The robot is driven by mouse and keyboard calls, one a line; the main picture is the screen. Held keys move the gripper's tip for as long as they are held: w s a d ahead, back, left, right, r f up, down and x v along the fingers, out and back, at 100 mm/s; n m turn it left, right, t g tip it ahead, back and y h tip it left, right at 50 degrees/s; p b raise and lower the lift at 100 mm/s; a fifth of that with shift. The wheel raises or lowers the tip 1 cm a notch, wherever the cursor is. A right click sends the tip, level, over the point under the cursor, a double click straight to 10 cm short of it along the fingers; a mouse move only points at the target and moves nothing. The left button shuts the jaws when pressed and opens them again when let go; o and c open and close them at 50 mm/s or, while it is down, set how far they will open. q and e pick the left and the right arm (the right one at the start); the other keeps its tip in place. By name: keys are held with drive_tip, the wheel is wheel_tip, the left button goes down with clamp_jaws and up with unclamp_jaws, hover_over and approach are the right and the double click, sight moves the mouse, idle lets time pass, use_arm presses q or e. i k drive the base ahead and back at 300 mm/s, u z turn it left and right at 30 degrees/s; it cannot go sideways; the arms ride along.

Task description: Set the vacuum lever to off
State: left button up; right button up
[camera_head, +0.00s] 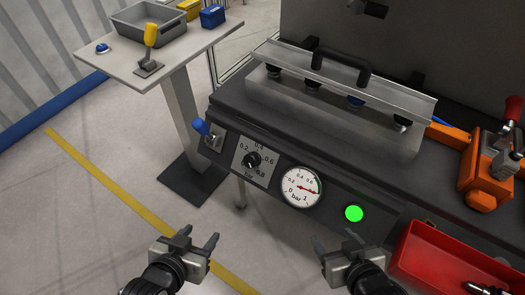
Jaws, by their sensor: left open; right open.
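The lever with a blue handle (201,127) sits at the left end of the dark front panel of the bench, tilted up and to the left. Beside it is a black rotary knob (252,160) on a plate marked in bar. A round pressure gauge (302,188) has a red needle pointing right, and a green light (354,214) glows. A yellow-handled lever (151,36) stands on the side table. My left gripper (195,241) is open and empty, in front of and below the panel. My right gripper (334,243) is open and empty, below the gauge and light.
A suction bar with a black handle (341,66) rests on the dark bench (233,99). An orange clamp fixture (481,172) and a red bin (440,262) are at the right. A side table (117,62) holds a grey bin (155,33). Floor at left is clear.

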sight(198, 124)
drive_tip(key=z, duration=0.1)
drive_tip(key=k, duration=1)
drive_tip(key=u, duration=1)
drive_tip(key=i, duration=0.9)
drive_tip(key=z, duration=0.75)
drive_tip(key=i, duration=0.5)
drive_tip(key=z, duration=0.55)
